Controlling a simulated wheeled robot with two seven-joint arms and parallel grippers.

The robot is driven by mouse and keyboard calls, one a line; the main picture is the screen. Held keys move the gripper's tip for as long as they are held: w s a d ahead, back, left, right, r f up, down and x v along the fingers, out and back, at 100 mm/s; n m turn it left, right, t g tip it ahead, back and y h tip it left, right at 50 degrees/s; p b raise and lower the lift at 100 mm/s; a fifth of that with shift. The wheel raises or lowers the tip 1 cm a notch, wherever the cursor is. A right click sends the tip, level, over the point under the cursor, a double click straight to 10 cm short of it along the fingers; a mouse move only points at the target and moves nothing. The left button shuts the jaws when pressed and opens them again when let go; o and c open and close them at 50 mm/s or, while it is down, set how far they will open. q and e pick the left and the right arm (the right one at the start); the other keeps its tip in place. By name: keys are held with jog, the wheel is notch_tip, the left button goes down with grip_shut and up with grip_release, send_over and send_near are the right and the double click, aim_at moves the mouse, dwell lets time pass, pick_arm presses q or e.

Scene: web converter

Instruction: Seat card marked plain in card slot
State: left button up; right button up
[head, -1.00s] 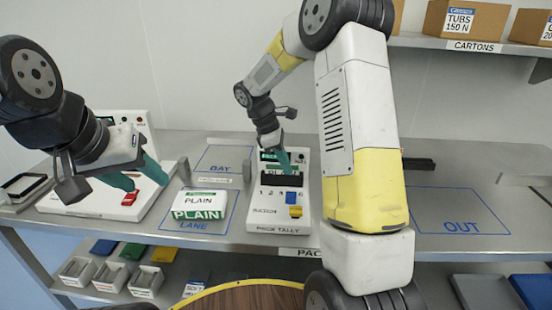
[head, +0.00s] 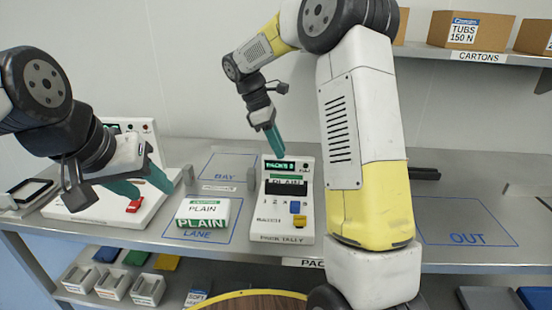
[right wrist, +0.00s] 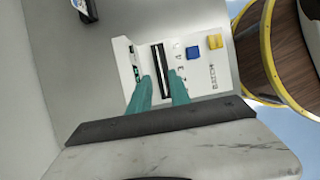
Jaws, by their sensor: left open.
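The card marked plain (head: 288,182) stands in the card slot of the pack tally (head: 284,226), its PLAIN lettering facing front; I cannot tell how deep it sits. In the right wrist view the slot (right wrist: 160,70) shows as a dark strip with a pale line along it. My right gripper (head: 279,156) is above the tally, clear of the card; in the right wrist view its teal fingers (right wrist: 160,90) are apart and empty. My left gripper (head: 146,184) is open and empty at the left, in front of the white machine with the red switch.
A white and green PLAIN pack (head: 203,212) lies in the LANE outline, left of the tally. The BAY outline (head: 226,166) and the OUT outline (head: 466,220) are empty. Small bins (head: 112,283) sit on the lower shelf. My right arm crosses the middle.

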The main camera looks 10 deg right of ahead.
jog(key=s+r+m+t+y, duration=0.3)
jog(key=s+r+m, duration=0.3)
jog(key=s+r, duration=0.45)
jog(key=s+f+m+t+y, duration=0.3)
jog(key=s+m, duration=0.5)
jog(key=s, duration=0.6)
jog(key=shift+s+t, duration=0.25)
jog(key=shift+t, duration=0.45)
jog(key=shift+d, duration=0.1)
